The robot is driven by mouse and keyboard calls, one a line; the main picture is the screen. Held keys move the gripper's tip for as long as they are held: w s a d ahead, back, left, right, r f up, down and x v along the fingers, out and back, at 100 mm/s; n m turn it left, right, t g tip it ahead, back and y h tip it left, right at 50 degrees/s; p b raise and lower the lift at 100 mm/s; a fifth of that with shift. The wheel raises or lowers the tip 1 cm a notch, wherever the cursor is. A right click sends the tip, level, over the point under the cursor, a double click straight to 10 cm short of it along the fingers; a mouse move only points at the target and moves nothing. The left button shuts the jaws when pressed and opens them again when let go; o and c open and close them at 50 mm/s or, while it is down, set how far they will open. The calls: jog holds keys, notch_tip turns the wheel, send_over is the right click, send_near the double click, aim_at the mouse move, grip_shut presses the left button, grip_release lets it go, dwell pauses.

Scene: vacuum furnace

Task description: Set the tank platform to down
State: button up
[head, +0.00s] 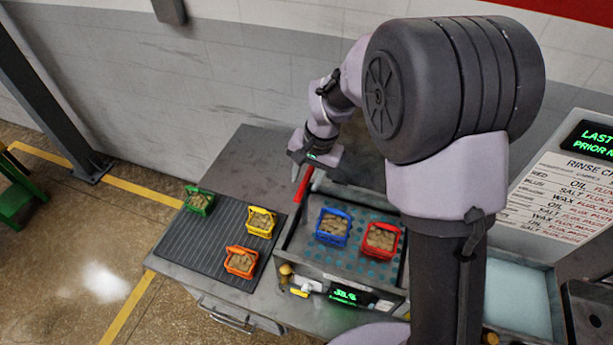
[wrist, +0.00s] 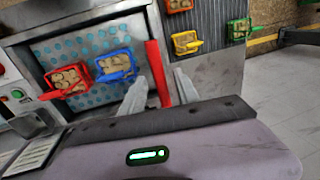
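The tank platform (head: 342,262) is a grey perforated plate with blue-green holes, inside a metal-rimmed tank. A blue basket (head: 333,228) and a red basket (head: 381,240) stand on it, both holding brown pieces. It also shows in the wrist view (wrist: 82,43). A red lever (head: 303,186) rises at the tank's back left corner. My gripper (head: 299,172) is close to the lever's top. In the wrist view my gripper (wrist: 158,88) has its fingers spread, and the red lever (wrist: 155,68) appears between them. I cannot tell whether they touch it.
A ribbed dark mat (head: 200,245) left of the tank holds a green basket (head: 199,201), a yellow basket (head: 260,222) and an orange basket (head: 241,262). A green-lit display (head: 349,297) is on the tank's front. A pale liquid bath (head: 515,300) lies to the right.

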grip_shut()
dwell(1.4)
